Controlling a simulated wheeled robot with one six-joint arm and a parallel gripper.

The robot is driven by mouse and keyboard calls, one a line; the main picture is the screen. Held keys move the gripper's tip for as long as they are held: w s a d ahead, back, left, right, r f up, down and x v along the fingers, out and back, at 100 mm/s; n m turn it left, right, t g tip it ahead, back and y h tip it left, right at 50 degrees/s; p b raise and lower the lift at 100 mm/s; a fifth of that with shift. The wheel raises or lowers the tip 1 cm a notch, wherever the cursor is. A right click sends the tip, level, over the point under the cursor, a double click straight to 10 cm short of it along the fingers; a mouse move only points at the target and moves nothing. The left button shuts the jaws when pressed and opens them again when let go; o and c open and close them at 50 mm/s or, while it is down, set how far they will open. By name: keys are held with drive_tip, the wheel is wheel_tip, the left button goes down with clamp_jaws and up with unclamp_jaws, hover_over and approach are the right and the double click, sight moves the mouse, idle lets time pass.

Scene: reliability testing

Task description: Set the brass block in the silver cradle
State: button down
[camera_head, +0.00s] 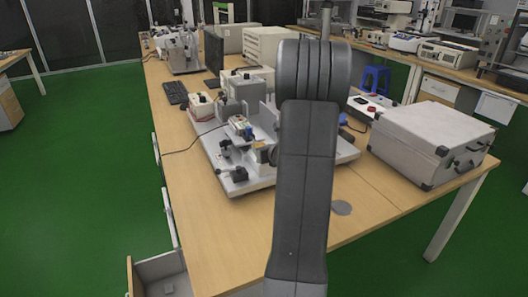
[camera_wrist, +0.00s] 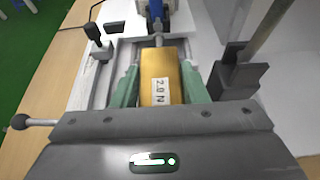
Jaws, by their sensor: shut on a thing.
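In the wrist view, the brass block (camera_wrist: 160,64) carries a white "2.0 N" label and sits between the green fingers of my gripper (camera_wrist: 158,82). The fingers are shut on its two sides. The block's far end lies close to a silver-grey framed part of the rig (camera_wrist: 128,42), which may be the cradle; I cannot tell whether the block rests on it or is held above it. In the head view, my arm hides the gripper, and a small yellowish patch (camera_head: 262,153) beside the arm may be the block.
The light-grey test rig (camera_head: 238,178) stands on the wooden table (camera_head: 205,245). A black-knobbed lever (camera_wrist: 93,33) and a dark bracket (camera_wrist: 232,85) flank the block. A silver case (camera_head: 425,135) stands at right. The table's front left is clear.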

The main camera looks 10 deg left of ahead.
drive_tip(key=shift+r, duration=0.1)
drive_tip(key=c, duration=0.8)
unclamp_jaws()
drive_tip(key=shift+f, duration=0.2)
drive_tip(key=shift+c, duration=0.2)
drive_tip(key=shift+r, duration=0.1)
drive_tip(key=shift+s+d+r, duration=0.1)
drive_tip(key=shift+r, duration=0.05)
drive_tip(key=v, duration=1.1)
drive_tip(key=shift+s+d, duration=0.2)
drive_tip(key=shift+s, duration=0.1)
drive_tip(key=shift+w, duration=0.1)
